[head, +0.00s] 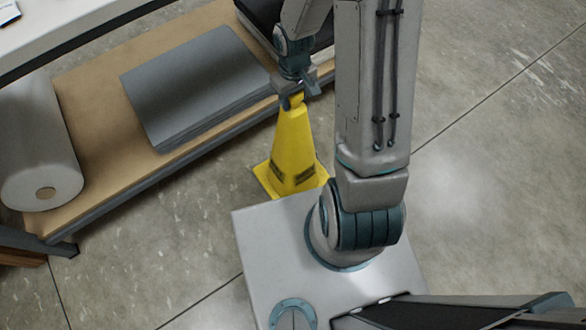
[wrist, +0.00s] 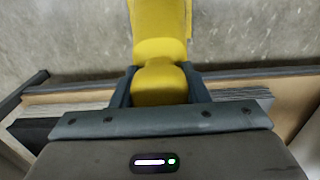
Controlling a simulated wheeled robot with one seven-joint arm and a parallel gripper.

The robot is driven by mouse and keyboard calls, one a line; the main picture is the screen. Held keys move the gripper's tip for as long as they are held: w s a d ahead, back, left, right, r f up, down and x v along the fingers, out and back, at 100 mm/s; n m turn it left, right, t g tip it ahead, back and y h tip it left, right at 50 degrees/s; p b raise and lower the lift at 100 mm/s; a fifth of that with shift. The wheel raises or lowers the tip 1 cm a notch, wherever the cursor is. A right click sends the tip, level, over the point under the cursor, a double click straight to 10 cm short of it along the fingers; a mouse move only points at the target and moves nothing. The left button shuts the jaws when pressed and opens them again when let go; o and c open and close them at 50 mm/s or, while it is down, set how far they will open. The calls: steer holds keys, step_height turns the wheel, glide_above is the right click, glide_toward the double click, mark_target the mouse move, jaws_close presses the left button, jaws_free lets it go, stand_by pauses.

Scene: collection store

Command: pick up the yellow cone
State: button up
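The yellow cone (head: 293,145) is upright beside the low shelf, with dark markings near its square base. Part of that base is hidden behind my own body, and I cannot tell whether it touches the floor. My gripper (head: 294,98) is at the cone's top. In the wrist view, the cone (wrist: 160,45) runs up out of the picture. There, the fingers of my gripper (wrist: 160,86) press against both sides of its rounded tip, with no clear gap. My gripper is shut on the cone.
A low wooden shelf (head: 95,95) stands left of the cone, with a grey flat box (head: 195,85) and a pale roll (head: 38,140) on it. A white tabletop (head: 60,22) is above it. The concrete floor (head: 490,150) at right is clear.

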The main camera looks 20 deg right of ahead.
jaws_close()
steer(key=shift+r, duration=0.2)
